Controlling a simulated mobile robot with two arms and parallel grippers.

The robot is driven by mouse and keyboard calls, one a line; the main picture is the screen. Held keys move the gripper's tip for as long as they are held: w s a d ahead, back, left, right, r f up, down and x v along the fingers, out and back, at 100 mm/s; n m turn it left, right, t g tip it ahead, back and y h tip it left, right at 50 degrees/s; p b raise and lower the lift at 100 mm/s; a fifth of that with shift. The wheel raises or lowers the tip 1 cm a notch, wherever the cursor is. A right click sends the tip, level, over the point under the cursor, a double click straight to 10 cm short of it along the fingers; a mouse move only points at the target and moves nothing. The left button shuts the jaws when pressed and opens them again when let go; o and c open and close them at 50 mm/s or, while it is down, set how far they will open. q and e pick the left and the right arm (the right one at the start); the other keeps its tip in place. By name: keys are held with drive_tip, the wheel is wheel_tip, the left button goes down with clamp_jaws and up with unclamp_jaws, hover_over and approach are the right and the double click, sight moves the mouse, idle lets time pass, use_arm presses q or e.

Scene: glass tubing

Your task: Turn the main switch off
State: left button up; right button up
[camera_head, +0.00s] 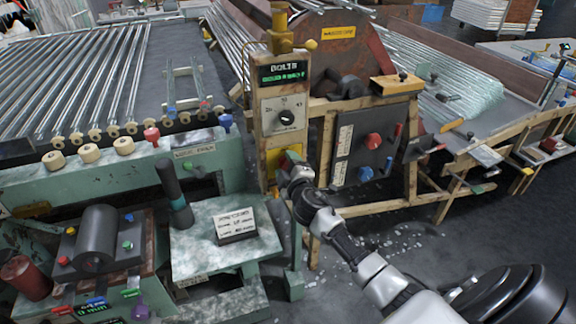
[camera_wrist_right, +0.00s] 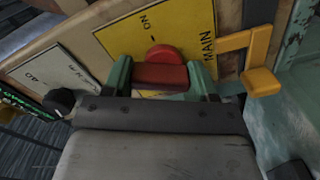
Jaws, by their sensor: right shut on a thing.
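The main switch is a red handle (camera_wrist_right: 160,76) with a round red hub (camera_wrist_right: 164,53), on a yellow plate (camera_wrist_right: 125,40) lettered ON and MAIN. My right gripper (camera_wrist_right: 161,80) has its green fingers shut on the red handle, one on each side. In the head view my right gripper (camera_head: 297,176) reaches the low part of the wooden post, where a bit of the yellow plate (camera_head: 291,158) shows. The switch is hidden there by the gripper. The OFF mark cannot be read. My left gripper is not in view.
A yellow bracket (camera_wrist_right: 262,80) juts out close beside the plate. Above the switch on the post are a dial with a black knob (camera_head: 286,117) and a green-lit display (camera_head: 284,72). A panel with red and blue knobs (camera_head: 373,141) stands to the right.

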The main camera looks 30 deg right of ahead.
drive_tip(key=n, duration=0.5)
drive_tip(key=shift+f, duration=0.1)
drive_tip(key=shift+a+n, duration=0.1)
drive_tip(key=shift+n, duration=0.2)
idle(0.4)
drive_tip(key=o, duration=0.9)
drive_tip(key=shift+s, duration=0.1)
drive_tip(key=v, duration=1)
drive_tip(key=shift+s, duration=0.3)
